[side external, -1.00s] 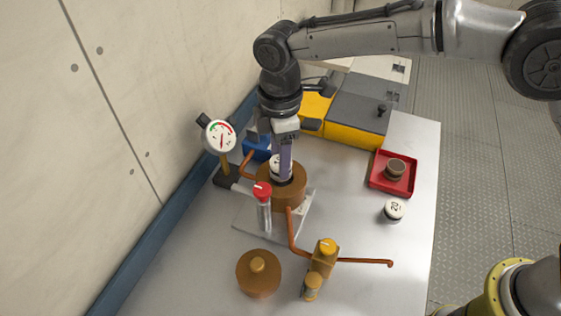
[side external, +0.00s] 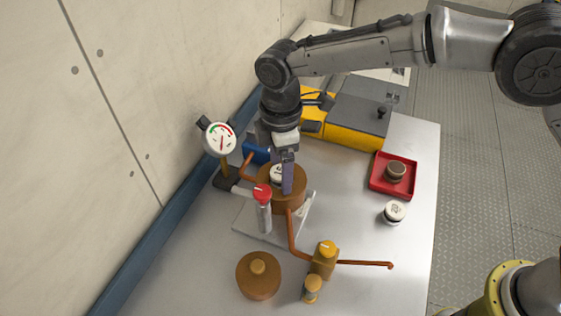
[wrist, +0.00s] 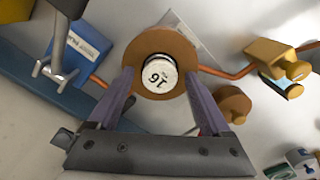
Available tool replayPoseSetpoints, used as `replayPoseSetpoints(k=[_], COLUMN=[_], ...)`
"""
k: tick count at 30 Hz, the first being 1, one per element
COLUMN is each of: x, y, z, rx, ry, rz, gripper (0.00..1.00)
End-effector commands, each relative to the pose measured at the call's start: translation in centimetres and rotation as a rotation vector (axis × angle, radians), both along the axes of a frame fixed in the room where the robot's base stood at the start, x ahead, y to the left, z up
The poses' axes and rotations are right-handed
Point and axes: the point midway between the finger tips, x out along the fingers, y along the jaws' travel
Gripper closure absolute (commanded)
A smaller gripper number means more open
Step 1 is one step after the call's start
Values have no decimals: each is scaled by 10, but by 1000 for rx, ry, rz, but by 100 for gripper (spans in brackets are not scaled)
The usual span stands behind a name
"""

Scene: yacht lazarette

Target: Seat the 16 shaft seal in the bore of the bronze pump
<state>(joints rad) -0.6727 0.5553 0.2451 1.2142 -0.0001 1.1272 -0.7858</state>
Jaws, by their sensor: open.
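The bronze pump (side external: 291,203) stands on a light plate on the bench; it also shows in the wrist view (wrist: 133,55). The 16 shaft seal (wrist: 158,77), white-topped with dark sides, sits upright at the pump's bore. In the side view its top (side external: 276,173) shows beside my finger. How deep it sits is hard to tell. My gripper (side external: 286,188) points down over the pump. In the wrist view its purple fingers (wrist: 158,82) are open, one on each side of the seal, with gaps between. The lower bore is hidden.
A second seal marked 20 (side external: 394,212) stands on the bench at right, near a red tray (side external: 376,185) holding a brown part (side external: 396,172). A gauge (side external: 219,139), red-capped cylinder (side external: 263,212), copper pipe (side external: 364,263) and yellow-knobbed valve (side external: 325,260) surround the pump.

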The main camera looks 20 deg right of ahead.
Motion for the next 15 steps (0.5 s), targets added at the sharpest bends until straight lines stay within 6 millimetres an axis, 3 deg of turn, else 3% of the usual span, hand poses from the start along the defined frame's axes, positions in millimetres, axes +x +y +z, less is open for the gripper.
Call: replayPoseSetpoints(k=[5, 15], x=[1, 1], y=[1, 1], z=[13, 80], rx=[3, 3], ry=[-3, -3], rz=[0, 0], gripper=[17, 17])
